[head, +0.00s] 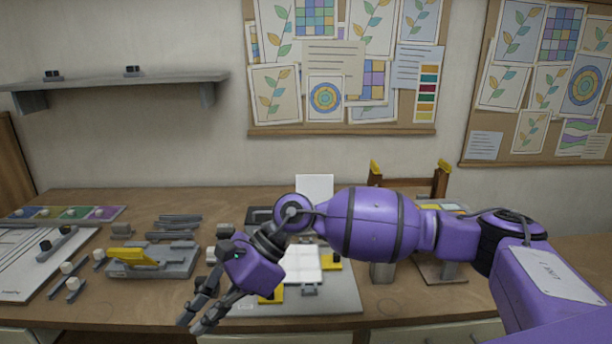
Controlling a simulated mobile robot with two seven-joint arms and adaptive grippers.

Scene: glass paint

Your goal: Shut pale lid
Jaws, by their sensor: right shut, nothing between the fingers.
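A pale, flat panel (315,186) stands upright behind my right arm; it looks like the raised pale lid. Its lower edge and hinge are hidden by the arm. A dark box part (260,214) shows just left of it, mostly covered. My right gripper (192,322) is shut and empty, pointing down-left over the front edge of the table. It is well in front and to the left of the pale panel, apart from it. My left gripper is not in view.
A grey board (345,301) with a white plate (302,264) and yellow blocks lies below my right arm. A grey fixture with a yellow lever (130,256) stands left of the gripper. A wooden frame (408,181) stands at the back right.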

